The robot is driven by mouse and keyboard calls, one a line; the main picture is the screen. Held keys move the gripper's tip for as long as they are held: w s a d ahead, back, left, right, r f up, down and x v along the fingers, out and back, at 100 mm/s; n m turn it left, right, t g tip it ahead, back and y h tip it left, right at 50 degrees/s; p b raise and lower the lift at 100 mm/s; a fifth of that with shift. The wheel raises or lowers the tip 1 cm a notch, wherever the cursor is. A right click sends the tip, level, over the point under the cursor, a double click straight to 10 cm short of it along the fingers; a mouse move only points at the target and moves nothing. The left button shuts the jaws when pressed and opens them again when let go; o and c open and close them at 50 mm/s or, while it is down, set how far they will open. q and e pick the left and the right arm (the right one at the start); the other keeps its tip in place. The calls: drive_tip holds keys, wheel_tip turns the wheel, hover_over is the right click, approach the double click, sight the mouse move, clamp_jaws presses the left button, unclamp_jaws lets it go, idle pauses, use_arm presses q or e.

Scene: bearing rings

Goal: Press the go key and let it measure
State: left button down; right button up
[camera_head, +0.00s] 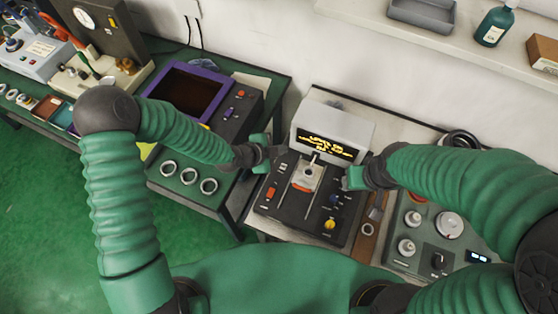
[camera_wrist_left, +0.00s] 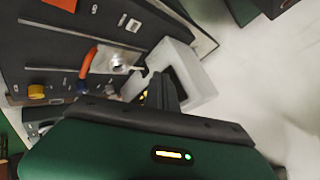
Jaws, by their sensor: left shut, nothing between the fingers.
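The measuring instrument (camera_head: 315,222) has a dark sloping panel and a pale display housing (camera_head: 352,121) with lit amber text, too small to read. An orange-red key (camera_head: 271,192) is on the panel's left side, a yellow knob (camera_head: 330,224) at its front right. The measuring seat (camera_head: 308,174) is in the middle, orange at its front; whether a ring lies in it I cannot tell. My left gripper (camera_head: 262,148) is shut and empty, above the panel's left edge; its dark fingers (camera_wrist_left: 164,88) show in the left wrist view. My right gripper (camera_head: 352,179) is by the panel's right edge, its fingers unclear.
Several metal rings (camera_head: 188,176) lie on the green bench at left, near a purple-framed tray (camera_head: 210,72). One ring (camera_head: 367,229) lies on a wooden strip right of the instrument. A grey-green unit with dials (camera_head: 428,238) stands further right. A shelf (camera_head: 380,24) runs behind.

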sight(281, 168)
use_arm(q)
drive_tip(key=f+b, duration=0.1)
drive_tip(key=f, duration=0.1)
drive_tip(key=f+b, duration=0.2)
drive_tip(key=shift+w+d+f, duration=0.15)
drive_tip(key=shift+w+f, duration=0.05)
drive_tip(key=f+b, duration=0.3)
drive_tip(key=f, duration=0.1)
drive_tip(key=shift+s+a+f+b, duration=0.15)
drive_tip(key=shift+s+a+b, duration=0.05)
drive_tip(key=shift+b, duration=0.15)
drive_tip(key=shift+d+f, duration=0.2)
drive_tip(key=shift+w+d, duration=0.1)
drive_tip(key=shift+d, duration=0.2)
drive_tip(key=shift+a, duration=0.45)
use_arm(e)
drive_tip(key=s+x, duration=0.1)
drive_tip(key=x, duration=0.5)
drive_tip(key=shift+s+d+f, duration=0.2)
drive_tip(key=shift+d+f, duration=0.1)
drive_tip(key=shift+f, duration=0.3)
use_arm(q)
drive_tip(key=shift+d, duration=0.3)
use_arm(e)
drive_tip(key=shift+d, duration=0.4)
use_arm(q)
drive_tip(key=shift+a, duration=0.2)
use_arm(e)
drive_tip(key=shift+a, duration=0.25)
